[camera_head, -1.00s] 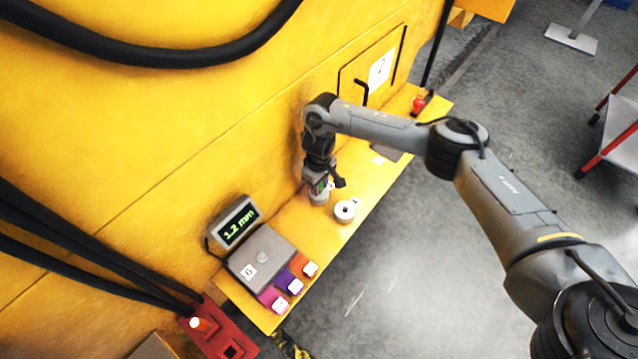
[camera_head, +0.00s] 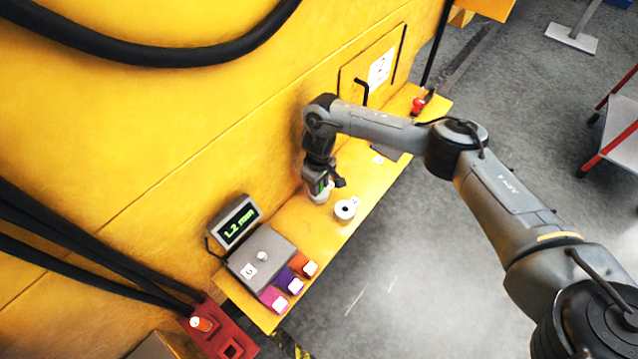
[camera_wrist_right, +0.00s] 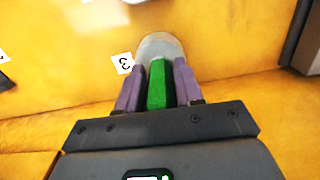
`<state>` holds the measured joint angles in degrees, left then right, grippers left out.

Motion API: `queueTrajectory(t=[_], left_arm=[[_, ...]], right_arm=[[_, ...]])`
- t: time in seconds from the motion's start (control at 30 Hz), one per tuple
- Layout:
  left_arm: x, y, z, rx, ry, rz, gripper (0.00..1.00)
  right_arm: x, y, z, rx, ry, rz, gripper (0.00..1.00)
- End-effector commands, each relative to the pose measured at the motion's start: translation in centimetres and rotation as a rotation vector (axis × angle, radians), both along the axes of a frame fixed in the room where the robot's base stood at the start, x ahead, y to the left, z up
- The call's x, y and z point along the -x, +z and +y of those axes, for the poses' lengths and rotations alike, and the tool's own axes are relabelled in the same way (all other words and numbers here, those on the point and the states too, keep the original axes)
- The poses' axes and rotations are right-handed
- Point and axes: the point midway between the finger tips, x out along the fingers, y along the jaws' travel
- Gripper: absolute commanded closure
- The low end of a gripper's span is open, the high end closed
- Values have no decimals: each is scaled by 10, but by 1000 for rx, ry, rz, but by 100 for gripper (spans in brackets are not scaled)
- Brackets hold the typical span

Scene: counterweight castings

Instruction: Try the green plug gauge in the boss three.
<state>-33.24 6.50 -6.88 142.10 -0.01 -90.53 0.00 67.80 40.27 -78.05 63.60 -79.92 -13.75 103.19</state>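My right gripper (camera_head: 322,188) points down at a round grey boss (camera_head: 318,196) on the yellow ledge (camera_head: 380,178). In the right wrist view, its purple fingers (camera_wrist_right: 156,88) are closed on the green plug gauge (camera_wrist_right: 157,85). The gauge lines up with the grey boss (camera_wrist_right: 160,44), which has a tag reading 3 (camera_wrist_right: 123,63) beside it. The gauge's lower end is hidden, so I cannot tell whether it is in the bore. My left gripper is out of view.
Another round boss (camera_head: 345,210) with a dark hole stands close by. A grey box (camera_head: 262,256), a display reading 1.2 mm (camera_head: 237,221), and orange (camera_head: 304,266), purple (camera_head: 290,281) and magenta (camera_head: 273,299) blocks sit at the ledge's near end. A red knob (camera_head: 418,104) is at the far end.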

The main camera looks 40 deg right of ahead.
Motion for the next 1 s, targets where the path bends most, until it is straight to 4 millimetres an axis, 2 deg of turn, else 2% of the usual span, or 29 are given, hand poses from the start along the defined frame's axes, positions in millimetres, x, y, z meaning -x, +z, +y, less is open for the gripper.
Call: queueTrajectory(t=[0.03,0.13,0.43,0.57,0.73,1.0], left_arm=[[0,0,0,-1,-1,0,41],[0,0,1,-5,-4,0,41],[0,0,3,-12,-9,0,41],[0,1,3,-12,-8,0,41],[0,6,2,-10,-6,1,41],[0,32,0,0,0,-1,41]], right_arm=[[0,0,0,0,0,1,56],[0,0,0,0,0,0,41],[0,1,0,0,0,0,41],[0,9,0,-1,1,-1,41],[-1,34,0,0,0,-4,41],[-1,83,0,1,1,-3,41]])
